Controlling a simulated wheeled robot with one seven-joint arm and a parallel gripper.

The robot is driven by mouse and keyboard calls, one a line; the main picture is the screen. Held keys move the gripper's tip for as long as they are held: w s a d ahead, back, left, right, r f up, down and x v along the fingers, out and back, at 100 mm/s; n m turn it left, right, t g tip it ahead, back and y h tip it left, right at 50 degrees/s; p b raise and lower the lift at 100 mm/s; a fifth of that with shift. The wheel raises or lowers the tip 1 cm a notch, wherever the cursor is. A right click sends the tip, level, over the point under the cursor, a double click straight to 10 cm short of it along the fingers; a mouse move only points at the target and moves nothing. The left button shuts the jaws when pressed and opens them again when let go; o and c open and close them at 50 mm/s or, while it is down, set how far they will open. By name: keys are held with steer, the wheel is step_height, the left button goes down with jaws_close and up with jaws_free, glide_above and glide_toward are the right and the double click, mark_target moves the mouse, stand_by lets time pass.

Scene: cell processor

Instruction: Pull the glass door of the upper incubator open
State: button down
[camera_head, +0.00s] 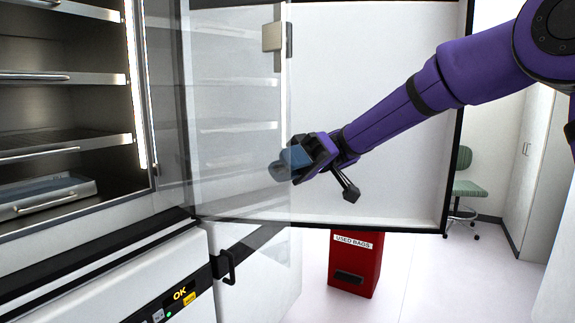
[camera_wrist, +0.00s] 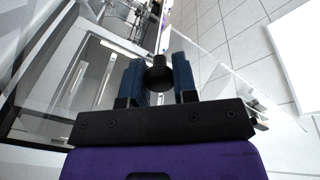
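The upper incubator's glass door (camera_head: 232,110) stands swung out to the right of the open cabinet, at a wide angle. Its pale catch (camera_head: 273,37) is on its free edge, near the top. My gripper (camera_head: 283,165) is at the lower free edge of the glass, and its blue fingertips show through the pane. In the wrist view my two blue fingers (camera_wrist: 160,75) are apart, with a round dark knob-like part (camera_wrist: 158,78) between them. I cannot tell whether the fingers press on it or whether it belongs to the door.
The white outer door (camera_head: 380,60) stands open behind the glass and my arm. Shelves (camera_head: 65,142) fill the cabinet at left. A lower unit with a black handle (camera_head: 226,267) is below. A red bin (camera_head: 354,265) stands under the outer door; a green chair (camera_head: 470,188) is farther right.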

steer(key=c, duration=0.9)
jaws_free()
steer(key=shift+a+r, duration=0.1)
steer(key=v, duration=0.7)
steer(key=shift+w, duration=0.2)
